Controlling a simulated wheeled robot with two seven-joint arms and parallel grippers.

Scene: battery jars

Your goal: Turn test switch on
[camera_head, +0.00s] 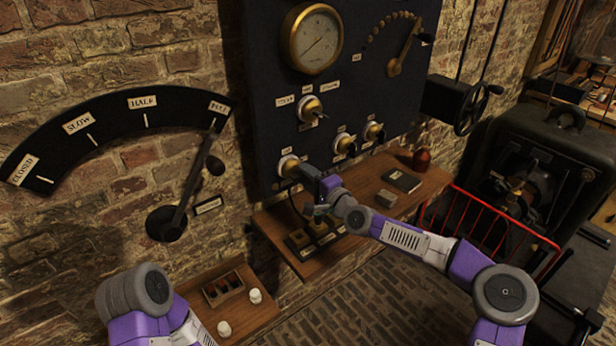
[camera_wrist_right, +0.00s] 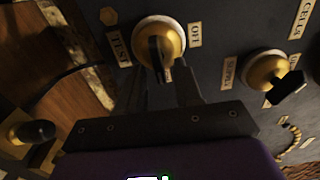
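The test switch (camera_head: 287,164) is a round brass-and-white knob at the lower left of the dark panel (camera_head: 268,100). In the right wrist view the knob (camera_wrist_right: 145,28) sits between a "TEST" label (camera_wrist_right: 118,46) and an "OFF" label (camera_wrist_right: 195,35), and its dark lever (camera_wrist_right: 158,52) stands between my two fingers. My right gripper (camera_head: 305,175) is at this switch; its fingers (camera_wrist_right: 162,82) are apart, one on each side of the lever, with no clear grip on it. The left arm's links show at the lower left, but its gripper is out of view.
A supply knob (camera_wrist_right: 265,72) is beside the test switch. Further knobs, a gauge (camera_head: 313,40) and a dial lever (camera_head: 400,55) are on the panel. A red rail (camera_head: 490,222) stands to the right.

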